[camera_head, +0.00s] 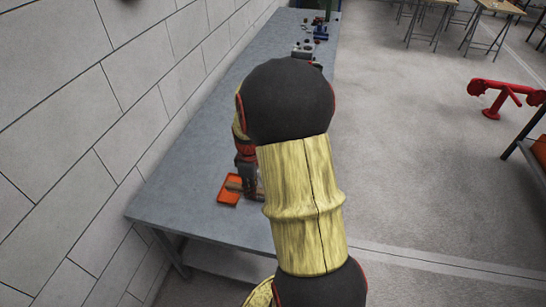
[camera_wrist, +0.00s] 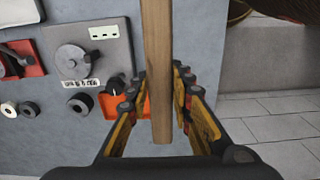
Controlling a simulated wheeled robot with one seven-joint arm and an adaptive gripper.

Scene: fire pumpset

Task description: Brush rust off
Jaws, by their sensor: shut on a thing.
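My gripper (camera_head: 248,184) is low over the near end of the grey workbench, beside an orange tray (camera_head: 229,196). In the wrist view, the two yellow-and-black fingers of my gripper (camera_wrist: 164,82) are shut on a long wooden handle (camera_wrist: 157,50), taken to be the brush. The handle runs from the top edge of the picture down between the fingers. Its bristles are not visible. Parts of the orange tray (camera_wrist: 108,106) show behind the fingers. No rust can be made out in either view.
The grey workbench (camera_head: 190,185) runs along a block wall (camera_head: 70,110). Plates with dark knobs (camera_wrist: 75,58) lie on a grey surface in the wrist view. Small parts (camera_head: 318,30) stand at the bench's far end. A red fixture (camera_head: 500,95) and open floor are to the right.

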